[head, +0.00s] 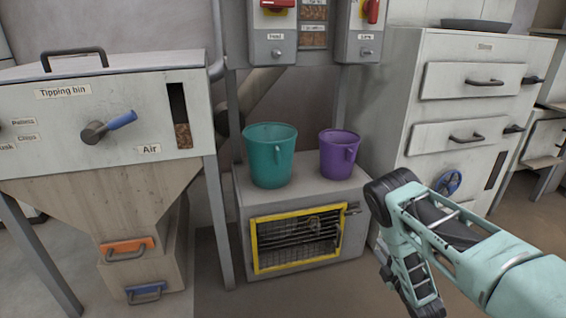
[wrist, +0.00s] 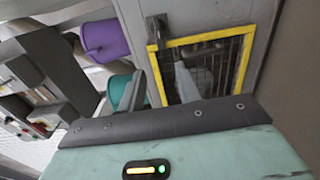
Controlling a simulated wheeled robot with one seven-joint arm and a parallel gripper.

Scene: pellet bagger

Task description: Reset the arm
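My arm (head: 440,225) reaches in from the lower right of the head view, bent, with its lower part hanging down in front of the grey cabinet. My gripper (wrist: 160,84) shows in the wrist view with its two fingers apart and nothing between them. The fingers appear in front of the yellow-framed mesh guard (wrist: 207,65), and I cannot tell the distance. In the head view the same guard (head: 297,240) is on the front of a low grey box, to the left of my arm.
A teal bucket (head: 270,155) and a purple bucket (head: 339,154) stand on the low grey box (head: 300,192). The tipping bin (head: 60,120) is at left, with a blue-handled lever (head: 108,127). The drawer cabinet (head: 410,75) is at right. Switch boxes (head: 273,35) hang above.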

